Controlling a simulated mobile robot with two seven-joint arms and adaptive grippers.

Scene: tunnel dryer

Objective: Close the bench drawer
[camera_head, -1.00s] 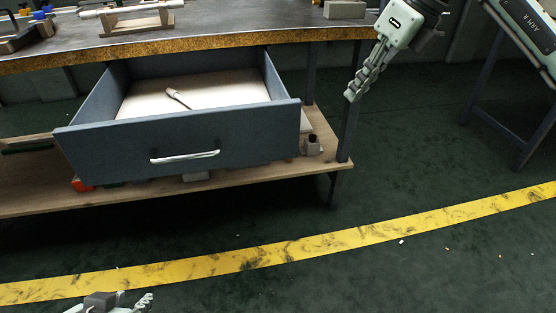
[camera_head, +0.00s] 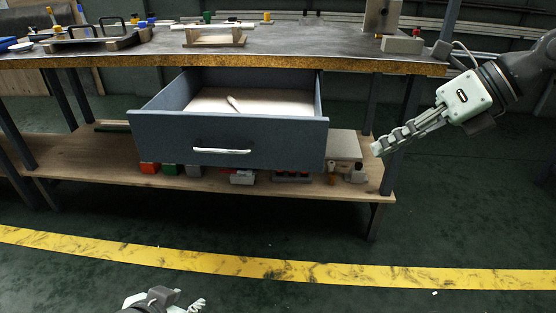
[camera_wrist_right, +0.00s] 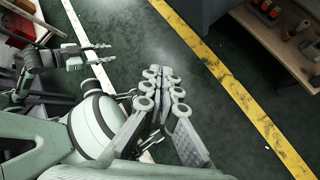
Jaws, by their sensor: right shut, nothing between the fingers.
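The bench drawer (camera_head: 230,140) is blue-grey with a pale handle (camera_head: 222,151). It stands pulled out under the bench top, and a small pale tool (camera_head: 233,103) lies inside. My right gripper (camera_head: 378,148) is shut and empty, to the right of the drawer front and apart from it. Its closed fingers also show in the right wrist view (camera_wrist_right: 166,76). My left gripper (camera_head: 180,302) is low at the bottom edge, well below the drawer. In the right wrist view, the left gripper (camera_wrist_right: 104,53) has its fingers apart with nothing between them.
The bench top (camera_head: 300,51) carries trays, a rack and small parts. The lower wooden shelf (camera_head: 100,160) holds several small coloured items and a grey box (camera_head: 343,146). A bench leg (camera_head: 401,125) stands near my right gripper.

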